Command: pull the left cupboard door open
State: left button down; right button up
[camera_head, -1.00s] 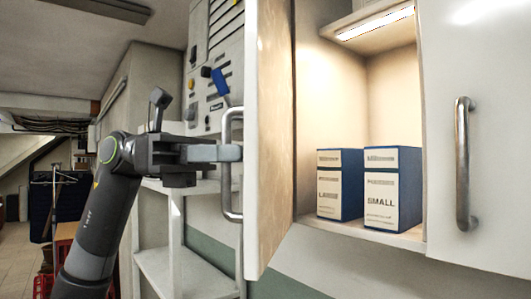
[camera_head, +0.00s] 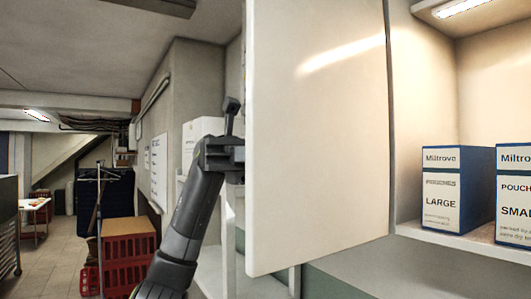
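The left cupboard door (camera_head: 320,150) stands wide open, its plain white inner face towards me. Its handle is on the far side and I cannot make it out now. My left gripper (camera_head: 232,158) is at the door's free edge, on the outer side. Its fingertips are hidden behind the door, so I cannot see whether they are round the handle. The open cupboard (camera_head: 405,130) shows to the right of the door. My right gripper is not in view.
A blue-and-white LARGE box (camera_head: 441,205) and a SMALL box (camera_head: 515,205) stand on the cupboard's lit shelf. Red crates (camera_head: 128,257) stand on the floor at the left. A white shelf unit (camera_head: 210,272) is behind the door. Tiled floor at far left is partly clear.

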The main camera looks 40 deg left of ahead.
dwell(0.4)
pick_arm(q)
jog(key=c, duration=1.6)
grip_release()
